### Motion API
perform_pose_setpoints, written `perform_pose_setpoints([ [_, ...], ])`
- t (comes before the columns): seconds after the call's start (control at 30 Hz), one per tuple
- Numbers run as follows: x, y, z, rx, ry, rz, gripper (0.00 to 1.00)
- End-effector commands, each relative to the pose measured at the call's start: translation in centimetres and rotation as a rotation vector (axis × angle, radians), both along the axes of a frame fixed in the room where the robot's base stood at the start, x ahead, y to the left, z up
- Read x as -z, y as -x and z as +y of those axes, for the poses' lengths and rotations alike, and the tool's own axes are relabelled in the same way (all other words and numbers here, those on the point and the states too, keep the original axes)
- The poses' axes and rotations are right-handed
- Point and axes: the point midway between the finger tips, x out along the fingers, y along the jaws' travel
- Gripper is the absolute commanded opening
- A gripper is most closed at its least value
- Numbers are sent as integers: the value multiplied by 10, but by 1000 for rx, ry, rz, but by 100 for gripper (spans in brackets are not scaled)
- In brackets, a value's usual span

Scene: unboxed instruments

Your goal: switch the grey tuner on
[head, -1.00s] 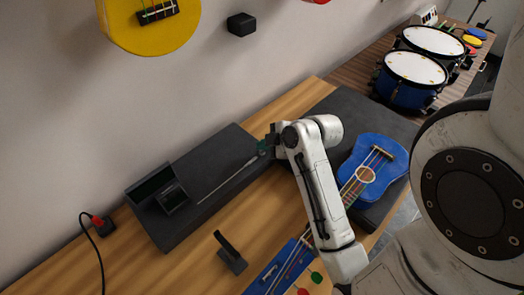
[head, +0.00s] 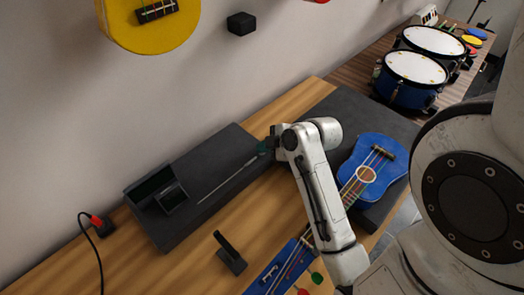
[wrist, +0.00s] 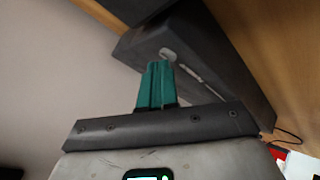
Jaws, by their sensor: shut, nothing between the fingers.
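A small dark grey box with a dark, tilted face (head: 172,197), probably the tuner, is at the left end of a long dark slab (head: 215,190) against the wall. A switch on it is too small to make out. My gripper (head: 264,147), with green fingers, is at the slab's right end, apart from the box. In the wrist view the green fingertips (wrist: 158,70) are together and empty, in front of a dark body (wrist: 200,65) with a pale oval and a pale bar. I cannot tell whether they touch it.
A thin rod (head: 228,180) lies along the slab. A black stand (head: 230,252) is on the wooden table in front. A blue ukulele (head: 375,168) lies right of my arm. A red plug (head: 97,221) with a cable is at the far left.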

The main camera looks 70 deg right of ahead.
Motion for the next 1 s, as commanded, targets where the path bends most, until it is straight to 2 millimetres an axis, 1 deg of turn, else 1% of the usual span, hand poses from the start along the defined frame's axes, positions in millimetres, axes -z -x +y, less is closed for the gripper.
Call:
perform_pose_setpoints([
  [0.23,0,0,0,-1,-1,1,0],
  [0.5,-11,0,0,-1,-1,1,0],
  [0.87,-11,0,0,-1,-1,1,0],
  [1.0,-19,0,0,-1,-1,1,0],
])
